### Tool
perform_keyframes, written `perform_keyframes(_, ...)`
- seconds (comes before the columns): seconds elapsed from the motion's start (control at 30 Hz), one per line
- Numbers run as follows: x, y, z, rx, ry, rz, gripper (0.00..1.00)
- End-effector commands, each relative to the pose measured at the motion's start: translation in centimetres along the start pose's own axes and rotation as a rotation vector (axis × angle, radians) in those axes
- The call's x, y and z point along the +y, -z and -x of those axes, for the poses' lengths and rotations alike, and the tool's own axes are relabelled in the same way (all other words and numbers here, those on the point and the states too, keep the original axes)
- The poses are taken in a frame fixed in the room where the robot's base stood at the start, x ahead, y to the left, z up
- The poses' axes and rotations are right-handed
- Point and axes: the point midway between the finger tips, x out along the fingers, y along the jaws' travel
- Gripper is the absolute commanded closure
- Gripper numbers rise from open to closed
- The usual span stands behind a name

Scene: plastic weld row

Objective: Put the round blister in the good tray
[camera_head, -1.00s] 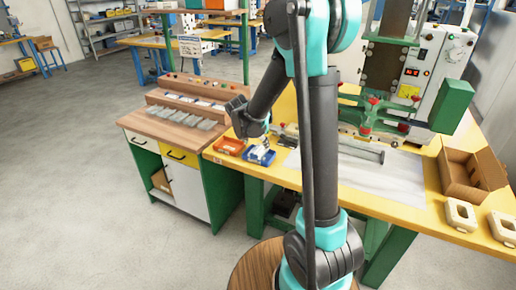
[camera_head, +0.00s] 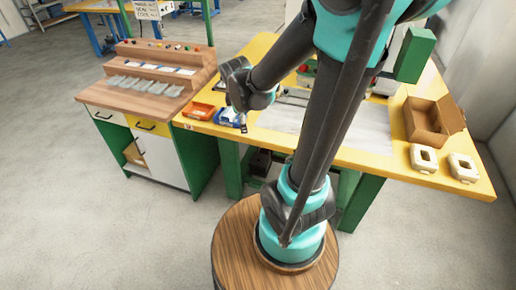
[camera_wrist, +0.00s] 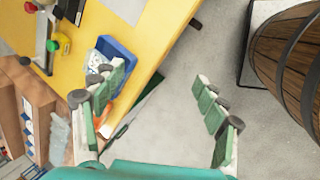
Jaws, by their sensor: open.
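My gripper (camera_wrist: 160,112) is open and empty in the wrist view, its two green-padded fingers wide apart over the bench edge and floor. The blue tray (camera_wrist: 122,47) lies beyond the left finger and holds pale pieces. In the head view the blue tray (camera_head: 239,124) stands beside the orange tray (camera_head: 200,111) on the yellow bench, near my dark wrist. Part of the orange tray (camera_wrist: 107,113) shows behind the left finger. I cannot make out which piece is the round blister, or a label telling which tray is the good one.
A wooden side bench (camera_head: 150,92) with clear packs stands left of the yellow bench (camera_head: 385,165). An open cardboard box (camera_head: 428,120) and two pale blocks (camera_head: 424,158) sit at the right. A barrel (camera_wrist: 290,55) stands on the floor at right in the wrist view.

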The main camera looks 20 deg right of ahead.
Motion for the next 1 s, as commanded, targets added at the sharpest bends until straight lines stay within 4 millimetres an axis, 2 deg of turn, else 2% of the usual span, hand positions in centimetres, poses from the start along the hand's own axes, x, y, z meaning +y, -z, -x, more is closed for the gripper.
perform_keyframes(0.03, -1.7, -1.1, 0.1, 0.014, 0.009, -0.147, 0.27)
perform_keyframes(0.2, -6.7, -3.4, 0.3, 0.063, 0.050, -0.664, 0.27)
perform_keyframes(0.3, -9.2, -4.2, 0.3, 0.083, 0.077, -0.927, 0.27)
perform_keyframes(0.43, -11.6, -4.8, 0.3, 0.098, 0.109, -1.174, 0.27)
perform_keyframes(0.6, -12.8, -5.0, 0.2, 0.106, 0.128, -1.315, 0.27)
perform_keyframes(1.0, -12.9, -5.0, 0.2, 0.106, 0.129, -1.324, 0.27)
